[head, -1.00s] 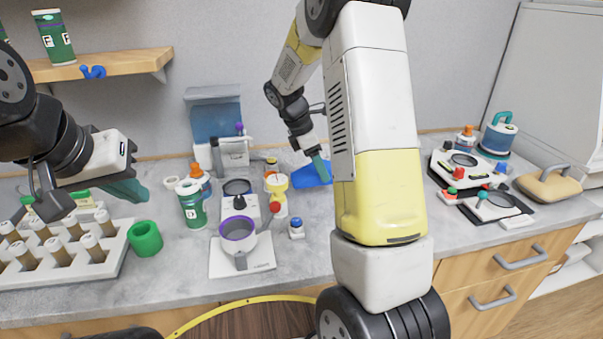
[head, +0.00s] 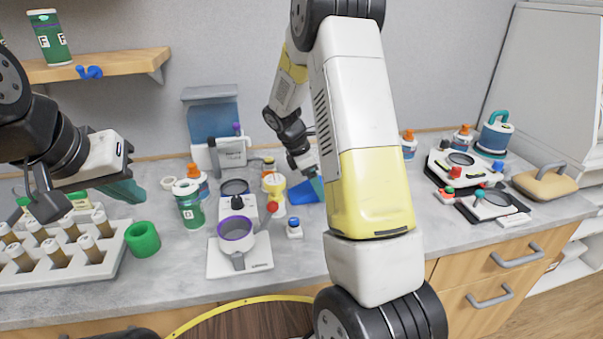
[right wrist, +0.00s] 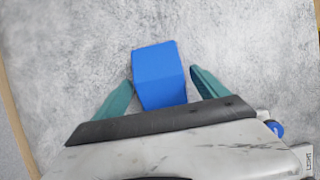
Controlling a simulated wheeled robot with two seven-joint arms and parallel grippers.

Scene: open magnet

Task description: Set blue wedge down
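The blue wedge (head: 306,190) is at the counter's back middle, partly hidden behind my right arm in the head view. In the right wrist view the wedge (right wrist: 160,75) lies between the two teal fingers of my right gripper (right wrist: 162,82). The fingers stand apart, with a narrow gap showing on the wedge's right side. The wedge appears to rest on the grey counter. My right gripper also shows in the head view (head: 317,187). My left gripper (head: 128,191) hangs above the counter at the left, with nothing seen in it; its finger opening is unclear.
A white device with a purple-rimmed cup (head: 236,230) and a small blue-topped block (head: 294,228) stand left of the wedge. A green ring (head: 142,239) and a rack of tubes (head: 100,268) are farther left. White devices (head: 470,165) stand at the right.

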